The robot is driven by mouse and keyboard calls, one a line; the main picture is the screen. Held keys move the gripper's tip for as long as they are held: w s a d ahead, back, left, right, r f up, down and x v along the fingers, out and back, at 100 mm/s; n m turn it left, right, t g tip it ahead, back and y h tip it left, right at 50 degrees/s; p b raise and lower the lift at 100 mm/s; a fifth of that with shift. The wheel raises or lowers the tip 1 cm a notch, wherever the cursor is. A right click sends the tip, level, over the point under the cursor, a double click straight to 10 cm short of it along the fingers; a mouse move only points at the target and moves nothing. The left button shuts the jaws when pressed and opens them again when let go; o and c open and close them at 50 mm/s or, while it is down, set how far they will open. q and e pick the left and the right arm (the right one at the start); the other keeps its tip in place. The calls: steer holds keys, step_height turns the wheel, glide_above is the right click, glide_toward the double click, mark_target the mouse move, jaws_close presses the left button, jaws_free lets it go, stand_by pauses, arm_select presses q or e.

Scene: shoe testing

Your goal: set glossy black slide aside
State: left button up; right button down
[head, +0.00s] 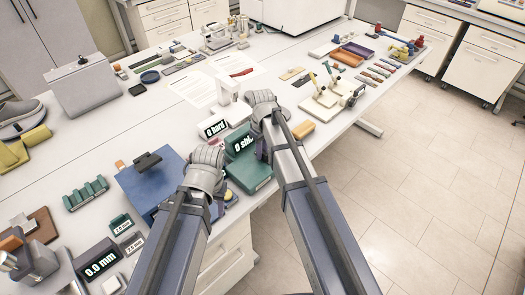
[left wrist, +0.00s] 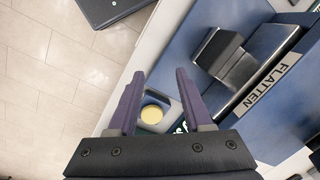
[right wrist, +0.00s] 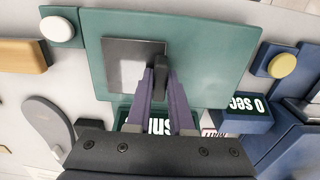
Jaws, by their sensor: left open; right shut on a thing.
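In the right wrist view, a dark grey glossy square plate (right wrist: 122,62) lies on a flat green station (right wrist: 215,45). A small black block (right wrist: 158,64) stands at the plate's right edge. My right gripper (right wrist: 160,82) is shut on this black block; I cannot tell whether plate and block are one piece.
A blue press marked FLATTEN (left wrist: 275,85) is close to my left gripper. A white button (right wrist: 57,28), a grey sole-shaped piece (right wrist: 44,124) and a tan block (right wrist: 22,56) are near the green station. A white tool stand (head: 326,98) is to the right.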

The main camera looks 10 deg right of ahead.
mark_target(241, 175)
arm_select(q)
steer(key=shift+d, duration=0.1)
arm_select(e)
steer(key=s+a, duration=0.3)
steer(key=a, duration=0.2)
steer(key=s+a, duration=0.2)
steer(key=a, duration=0.1)
steer(key=shift+s+a, duration=0.25)
steer(key=shift+s, duration=0.1)
steer(key=c, duration=0.8)
jaws_free()
steer(key=shift+a, duration=0.15)
steer(key=shift+c, duration=0.2)
steer(key=shift+o, duration=0.2)
arm_select(q)
step_height(241, 175, up, 8)
steer(key=p, duration=0.7)
steer(key=shift+p, duration=0.4)
arm_select(e)
step_height(241, 175, up, 8)
arm_select(q)
steer(key=shift+f, duration=0.1)
arm_select(e)
steer(key=shift+f, duration=0.15)
